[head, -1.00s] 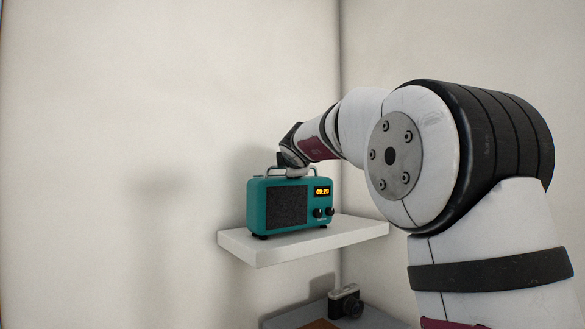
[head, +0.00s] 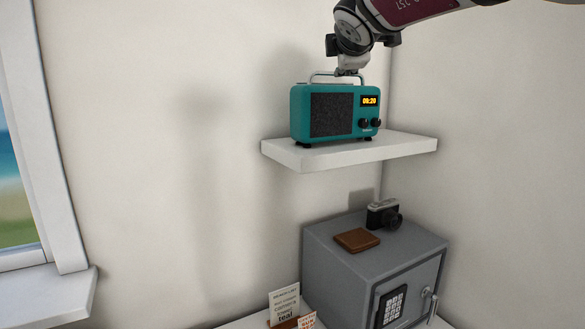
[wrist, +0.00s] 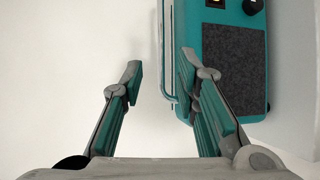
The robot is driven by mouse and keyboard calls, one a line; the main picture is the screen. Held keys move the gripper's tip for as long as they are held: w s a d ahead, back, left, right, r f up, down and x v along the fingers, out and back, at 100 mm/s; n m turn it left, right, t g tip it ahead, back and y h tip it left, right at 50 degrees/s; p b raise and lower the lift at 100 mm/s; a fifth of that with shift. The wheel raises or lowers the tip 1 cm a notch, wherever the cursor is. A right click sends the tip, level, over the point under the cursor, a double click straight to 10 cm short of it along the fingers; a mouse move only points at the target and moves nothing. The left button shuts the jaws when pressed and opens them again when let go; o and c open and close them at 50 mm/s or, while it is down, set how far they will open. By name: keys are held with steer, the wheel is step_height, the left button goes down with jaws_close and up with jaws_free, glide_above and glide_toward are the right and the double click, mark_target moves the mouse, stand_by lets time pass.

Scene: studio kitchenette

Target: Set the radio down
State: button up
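The teal radio (head: 345,112) stands upright on the white wall shelf (head: 405,149) in the head view, with its feet at the shelf's top. Its display, dark speaker grille and two knobs face out. The handle (wrist: 166,50) shows between the fingertips, nearer the right finger, and looks untouched by the left one. The radio's body (wrist: 233,65) is at the right, partly covered by the right finger.
Below the shelf is a grey safe (head: 340,268) with a camera (head: 383,215) and a brown wallet (head: 357,239) on top. Small signs (head: 284,302) stand at the lower left. A window (head: 20,180) is at the left. The shelf's right part is bare.

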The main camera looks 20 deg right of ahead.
steer(key=s+a+n+t+y, duration=0.1)
steer(key=s+a+n+y, duration=0.4)
steer(key=n, duration=0.6)
steer(key=s+a+n+t+y, duration=0.1)
steer(key=s+a+n, duration=0.1)
steer(key=a+n, duration=0.7)
steer(key=s+a+f+n+g+y, duration=0.4)
steer(key=s+f+n, duration=0.5)
steer(key=n, duration=0.9)
steer(key=s+d+f+n+g+h, duration=0.2)
steer(key=s+f+n+g, duration=0.1)
steer(key=s+f+n, duration=0.6)
steer(key=s+d+f+n+g+h, duration=0.2)
steer(key=s+f+n+g, duration=0.2)
steer(key=s+f+n, duration=0.6)
step_height(320, 180, down, 4)
steer(key=shift+d+r, duration=0.1)
steer(key=shift+d, duration=0.25)
